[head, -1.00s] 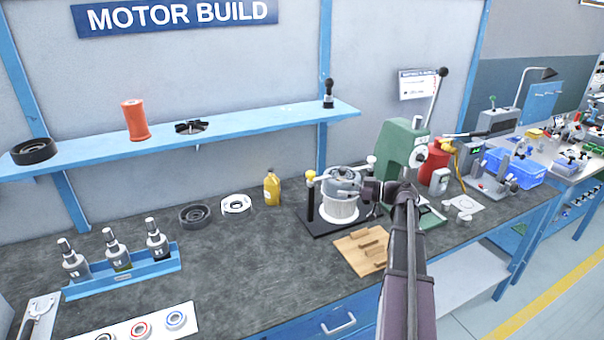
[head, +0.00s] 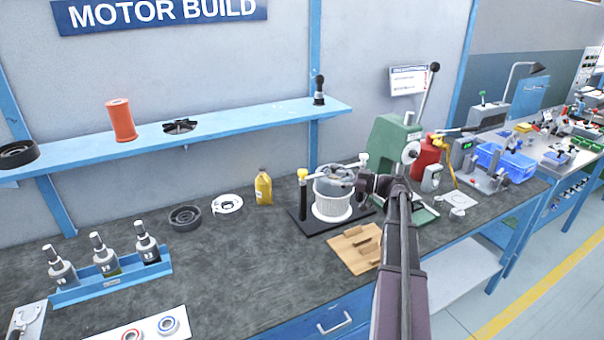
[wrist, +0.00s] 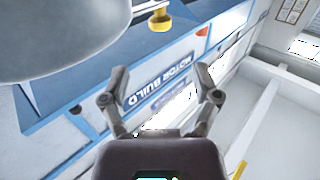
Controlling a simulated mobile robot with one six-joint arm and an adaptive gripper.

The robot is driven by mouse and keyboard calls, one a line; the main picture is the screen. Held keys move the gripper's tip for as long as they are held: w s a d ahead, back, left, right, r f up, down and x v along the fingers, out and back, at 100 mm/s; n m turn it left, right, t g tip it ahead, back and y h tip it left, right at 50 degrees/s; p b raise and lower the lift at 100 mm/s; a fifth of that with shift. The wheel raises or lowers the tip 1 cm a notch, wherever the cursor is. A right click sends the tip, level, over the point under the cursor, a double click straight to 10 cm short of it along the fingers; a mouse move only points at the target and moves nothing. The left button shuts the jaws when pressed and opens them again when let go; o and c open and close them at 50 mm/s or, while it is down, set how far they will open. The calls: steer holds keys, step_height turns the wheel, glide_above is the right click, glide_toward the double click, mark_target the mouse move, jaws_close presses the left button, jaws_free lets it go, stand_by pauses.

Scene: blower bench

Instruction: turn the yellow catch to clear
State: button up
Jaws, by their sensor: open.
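The yellow catch (head: 302,174) is a small yellow knob on top of a black post, at the left of a dark fixture base (head: 299,225). A white ribbed cylinder (head: 332,201) with a grey top stands in this fixture. My gripper (head: 345,178) is over or beside the cylinder's top in the head view, and its fingers are hard to make out there. In the wrist view my gripper (wrist: 162,95) has its fingers spread with nothing between them. A yellow knob (wrist: 159,20), seemingly the catch, shows beyond the fingertips, apart from them. A large grey rounded body (wrist: 70,35) fills the upper left.
A white-knobbed post (head: 363,159) stands at the fixture's back right.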

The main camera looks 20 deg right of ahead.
mark_target(303, 171)
steer(key=x, duration=1.2)
jaws_close()
